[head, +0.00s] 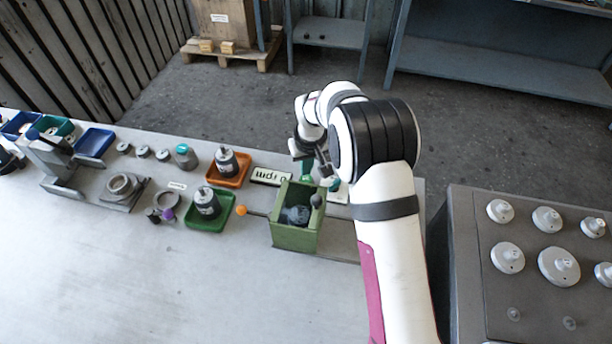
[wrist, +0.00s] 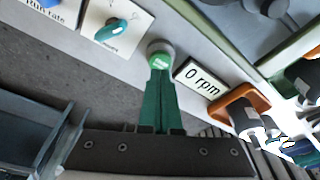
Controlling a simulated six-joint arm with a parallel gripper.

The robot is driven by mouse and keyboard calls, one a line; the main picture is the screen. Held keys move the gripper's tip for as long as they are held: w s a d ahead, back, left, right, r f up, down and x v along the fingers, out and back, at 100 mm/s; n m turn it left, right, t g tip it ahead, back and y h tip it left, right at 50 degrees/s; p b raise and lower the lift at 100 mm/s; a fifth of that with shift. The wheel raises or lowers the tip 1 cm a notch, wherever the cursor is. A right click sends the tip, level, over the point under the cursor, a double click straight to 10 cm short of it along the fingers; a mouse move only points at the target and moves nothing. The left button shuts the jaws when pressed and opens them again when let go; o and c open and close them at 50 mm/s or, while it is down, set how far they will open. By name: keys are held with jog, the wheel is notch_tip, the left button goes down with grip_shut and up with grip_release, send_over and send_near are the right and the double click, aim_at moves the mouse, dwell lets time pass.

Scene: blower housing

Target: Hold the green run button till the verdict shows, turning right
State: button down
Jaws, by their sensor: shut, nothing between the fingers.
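The green run button (wrist: 161,60) sits in a pale round collar in the wrist view. My gripper (wrist: 160,76) has its green fingers together, with nothing between them. Its tips are right at the button's edge in the picture; I cannot tell whether they touch or press it. The display (wrist: 203,78) beside the button reads "0 rpm", and it also shows in the head view (head: 271,176). A teal knob (wrist: 111,29) on a white plate is on the button's other side. In the head view my gripper (head: 307,178) is over the bench behind the green box, and the button is hidden.
The green box (head: 296,236) with a dark part inside and an orange-knobbed lever stands in front of my gripper. An orange tray (head: 239,182) and a green tray (head: 221,222) hold motor-like parts to the left. A grey cabinet (head: 470,260) with white discs stands right. The front bench is clear.

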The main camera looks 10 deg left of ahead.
aim_at(306, 179)
jog(key=shift+x, duration=1.05)
jog(key=shift+s+d, duration=0.1)
jog(key=shift+s, duration=0.15)
dwell(0.8)
dwell(2.1)
jog(key=shift+r, duration=0.45)
jog(key=v, duration=0.4)
jog(key=w+v, duration=0.1)
jog(key=shift+a+r, duration=0.25)
jog(key=shift+r, duration=0.3)
